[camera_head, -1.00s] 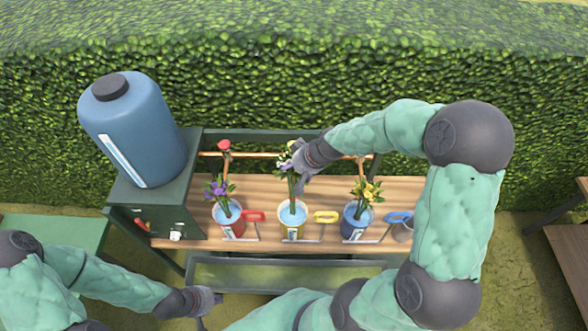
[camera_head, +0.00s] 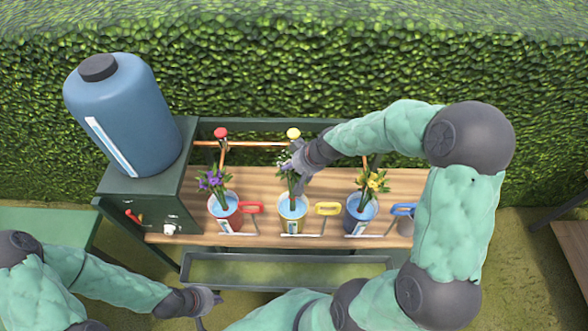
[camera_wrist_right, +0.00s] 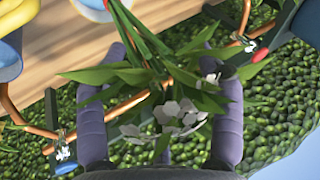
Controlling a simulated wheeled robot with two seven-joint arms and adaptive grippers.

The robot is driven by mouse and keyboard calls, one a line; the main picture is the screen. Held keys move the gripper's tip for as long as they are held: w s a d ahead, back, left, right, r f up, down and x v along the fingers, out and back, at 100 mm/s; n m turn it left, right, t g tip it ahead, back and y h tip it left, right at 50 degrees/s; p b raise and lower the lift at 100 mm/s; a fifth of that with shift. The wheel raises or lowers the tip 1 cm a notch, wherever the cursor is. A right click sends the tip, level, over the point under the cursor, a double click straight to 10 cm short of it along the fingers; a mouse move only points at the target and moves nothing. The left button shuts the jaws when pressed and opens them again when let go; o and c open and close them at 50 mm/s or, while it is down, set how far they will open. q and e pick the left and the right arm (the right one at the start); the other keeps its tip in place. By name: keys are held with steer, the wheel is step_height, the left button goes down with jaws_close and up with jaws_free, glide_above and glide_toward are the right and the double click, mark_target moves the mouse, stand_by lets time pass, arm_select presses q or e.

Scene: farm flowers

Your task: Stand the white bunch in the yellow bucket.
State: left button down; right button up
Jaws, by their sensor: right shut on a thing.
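The white bunch (camera_head: 289,180) has small white flowers and green leaves. My right gripper (camera_head: 298,167) is shut on it, at the flower and leaf end. In the right wrist view its white flowers (camera_wrist_right: 180,115) lie between the two fingers, with stems running away toward the top. In the head view the stems point down over the mouth of the yellow bucket (camera_head: 291,226), which holds blue water. I cannot tell how deep the stem ends are. My left gripper (camera_head: 208,301) is empty at lower left, away from the bench; its jaw opening is unclear.
A red bucket (camera_head: 226,222) with purple flowers stands left of the yellow one. A blue bucket (camera_head: 358,222) with yellow flowers stands right. Handles stick out beside the buckets. A copper pipe (camera_head: 262,143) runs behind, a blue tank (camera_head: 125,118) stands left, a trough (camera_head: 285,271) lies in front.

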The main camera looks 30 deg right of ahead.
mark_target(294, 182)
steer(key=shift+f+b, duration=3.15)
steer(key=shift+f, duration=0.25)
steer(key=o, duration=1.8)
steer(key=shift+c, duration=0.2)
steer(key=v, duration=1.2)
